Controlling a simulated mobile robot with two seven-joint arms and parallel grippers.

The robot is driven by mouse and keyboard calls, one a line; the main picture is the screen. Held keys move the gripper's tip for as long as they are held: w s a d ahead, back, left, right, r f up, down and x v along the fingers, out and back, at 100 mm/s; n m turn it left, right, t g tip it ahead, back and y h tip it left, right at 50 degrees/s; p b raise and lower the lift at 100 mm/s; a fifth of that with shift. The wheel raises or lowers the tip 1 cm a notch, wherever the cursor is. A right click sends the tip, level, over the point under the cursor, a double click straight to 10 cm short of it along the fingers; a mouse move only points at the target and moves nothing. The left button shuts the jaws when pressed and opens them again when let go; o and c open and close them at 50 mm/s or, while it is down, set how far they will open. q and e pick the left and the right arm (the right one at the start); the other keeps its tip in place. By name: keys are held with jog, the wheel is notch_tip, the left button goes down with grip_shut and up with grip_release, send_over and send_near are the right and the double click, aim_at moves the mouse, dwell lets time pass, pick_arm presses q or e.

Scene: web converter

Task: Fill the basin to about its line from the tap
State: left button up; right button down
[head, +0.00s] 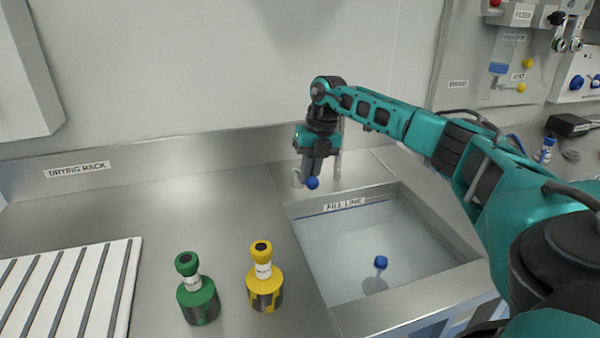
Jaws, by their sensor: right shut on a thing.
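The basin (420,212) is sunk in the steel counter at centre right. Its "FILL LINE" label (344,204) and a blue line show high on the back wall. The inside looks pale grey; I cannot clearly tell the water level. A blue knob-like top (380,262) shows in the basin, with a dim shape below it. The tap (338,158) stands behind the basin, partly hidden by my right gripper (310,176). No stream of water is visible. My left gripper is out of view.
A green bottle (198,300) and a yellow bottle (265,290) stand on the counter left of the basin. A white slatted drying rack (118,290) lies further left. Panels with filter fittings (510,60) are at the right. The counter behind the bottles is clear.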

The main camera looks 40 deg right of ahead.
jog(key=shift+s+a+f, duration=0.2)
jog(key=shift+s+f, duration=0.05)
jog(key=shift+f, duration=0.05)
jog(key=c, duration=1.3)
grip_release()
jog(key=shift+c, duration=0.2)
jog(key=shift+o, duration=0.8)
jog(key=shift+s+r, duration=0.15)
jog(key=shift+r, duration=0.05)
jog(key=shift+d+r, duration=0.2)
jog(key=shift+r, duration=0.1)
jog(key=p+v, duration=0.1)
jog(key=v, duration=1.1)
jog(key=shift+r, duration=0.2)
jog(key=shift+a+f, duration=0.1)
jog(key=shift+a, duration=0.05)
